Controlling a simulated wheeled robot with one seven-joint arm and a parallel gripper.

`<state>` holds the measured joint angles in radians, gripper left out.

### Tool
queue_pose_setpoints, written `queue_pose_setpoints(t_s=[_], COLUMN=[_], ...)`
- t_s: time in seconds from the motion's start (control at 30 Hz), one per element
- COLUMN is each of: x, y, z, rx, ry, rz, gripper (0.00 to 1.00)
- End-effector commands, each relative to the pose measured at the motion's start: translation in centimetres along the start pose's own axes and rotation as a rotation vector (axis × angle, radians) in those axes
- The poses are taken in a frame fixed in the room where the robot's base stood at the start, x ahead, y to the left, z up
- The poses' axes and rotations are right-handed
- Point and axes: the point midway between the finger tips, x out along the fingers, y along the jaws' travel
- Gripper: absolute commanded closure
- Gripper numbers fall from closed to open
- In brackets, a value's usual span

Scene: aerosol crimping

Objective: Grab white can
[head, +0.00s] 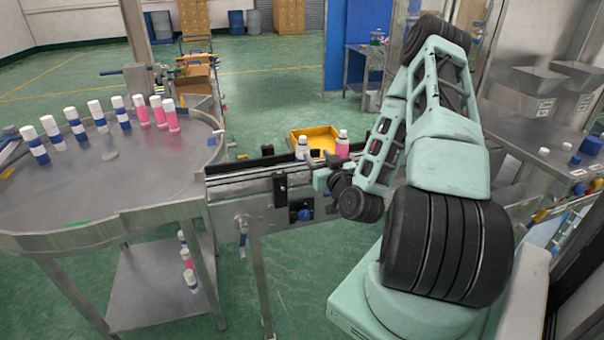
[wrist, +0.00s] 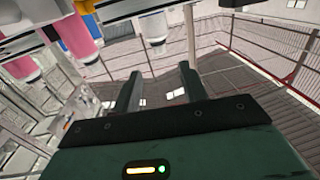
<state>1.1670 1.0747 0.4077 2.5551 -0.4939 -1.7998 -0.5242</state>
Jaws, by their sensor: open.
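A white can (head: 302,149) stands upright on the conveyor (head: 240,184), left of a pink can (head: 342,147) with a white cap. My gripper (head: 325,176) is at the near side of the conveyor, close to these cans and partly hidden by my own wrist in the head view. In the wrist view my gripper (wrist: 160,72) has its two fingers spread with nothing between them. A whitish can (wrist: 152,26) shows beyond the fingertips at the top, and a pink can (wrist: 76,35) is to its left.
A round steel table (head: 120,185) at left holds several white-and-blue cans (head: 76,125) and pink cans (head: 157,112). A yellow tray (head: 318,136) lies behind the conveyor cans. A steel bench (head: 530,140) stands at right.

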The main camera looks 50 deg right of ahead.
Motion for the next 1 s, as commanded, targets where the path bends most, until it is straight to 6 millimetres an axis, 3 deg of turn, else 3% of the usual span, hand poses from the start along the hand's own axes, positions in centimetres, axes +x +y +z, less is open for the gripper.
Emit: queue_pose_setpoints(t_s=[0.23, 0.43, 0.67, 1.0], x=[1.7, 5.3, 6.8, 11.1], y=[0.0, 0.0, 0.0, 0.1], z=[0.6, -0.4, -0.3, -0.6], rx=[-0.003, 0.001, 0.000, 0.001], ry=[0.003, 0.000, -0.001, -0.001], rz=[0.001, 0.001, 0.000, 0.000], gripper=[0.57, 0.57, 0.57, 0.57])
